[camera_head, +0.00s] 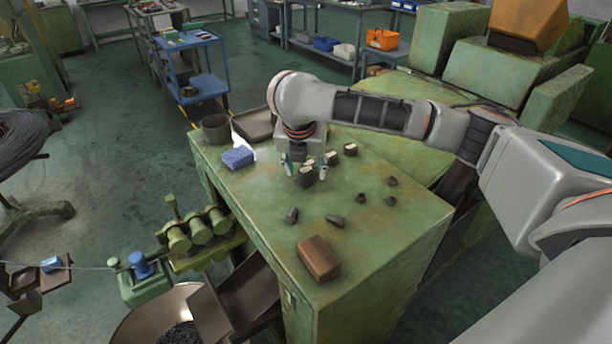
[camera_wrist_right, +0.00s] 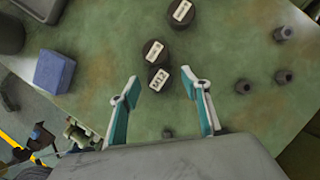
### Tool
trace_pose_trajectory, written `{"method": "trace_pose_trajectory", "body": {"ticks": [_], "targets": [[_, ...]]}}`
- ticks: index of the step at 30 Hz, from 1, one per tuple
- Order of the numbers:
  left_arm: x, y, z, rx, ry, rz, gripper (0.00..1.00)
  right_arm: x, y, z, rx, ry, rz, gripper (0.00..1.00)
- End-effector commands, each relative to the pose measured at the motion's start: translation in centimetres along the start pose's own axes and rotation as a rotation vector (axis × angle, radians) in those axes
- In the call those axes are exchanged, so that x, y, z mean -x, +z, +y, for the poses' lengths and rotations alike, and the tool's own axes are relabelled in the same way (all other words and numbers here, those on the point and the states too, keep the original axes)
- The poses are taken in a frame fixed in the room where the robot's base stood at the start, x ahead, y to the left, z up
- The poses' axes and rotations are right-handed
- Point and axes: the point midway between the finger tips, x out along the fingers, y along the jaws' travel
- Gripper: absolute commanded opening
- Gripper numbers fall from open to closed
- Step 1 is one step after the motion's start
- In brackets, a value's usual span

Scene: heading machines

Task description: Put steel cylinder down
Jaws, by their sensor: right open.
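Three dark steel cylinders with white labels stand on the green machine top (camera_head: 375,235). The nearest cylinder (camera_head: 306,177), labelled M12, stands between the fingertips of my right gripper (camera_head: 305,172). The other two, a middle cylinder (camera_head: 331,158) and a far cylinder (camera_head: 350,150), stand just to its right. In the wrist view the M12 cylinder (camera_wrist_right: 159,79) lies between the open fingertips, with clear gaps on both sides. The middle cylinder (camera_wrist_right: 152,49) is close beside it and the far one (camera_wrist_right: 181,13) is farther off. My left gripper is not in view.
A blue block (camera_head: 237,157), a grey pot (camera_head: 215,128) and a dark tray (camera_head: 256,124) are at the top's left end. Several small dark parts (camera_head: 361,198) are scattered to the right and front. A brown block (camera_head: 318,258) is near the front edge.

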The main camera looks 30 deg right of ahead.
Motion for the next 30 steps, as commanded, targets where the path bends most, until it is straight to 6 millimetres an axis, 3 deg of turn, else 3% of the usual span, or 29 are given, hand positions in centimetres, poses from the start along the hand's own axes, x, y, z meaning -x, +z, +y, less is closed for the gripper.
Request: {"method": "trace_pose_trajectory", "body": {"ticks": [2,8,22,30], "targets": [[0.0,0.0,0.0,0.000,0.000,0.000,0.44,0.0,0.0,0.0,0.000,0.000,0.000,0.47],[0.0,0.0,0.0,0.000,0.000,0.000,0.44,0.0,0.0,0.0,0.000,0.000,0.000,0.00],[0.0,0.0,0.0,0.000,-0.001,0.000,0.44,0.8,0.5,0.1,-0.001,0.002,-0.004,0.00],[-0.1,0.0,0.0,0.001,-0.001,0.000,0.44,4.3,2.0,0.1,-0.002,0.004,-0.007,0.00]]}}
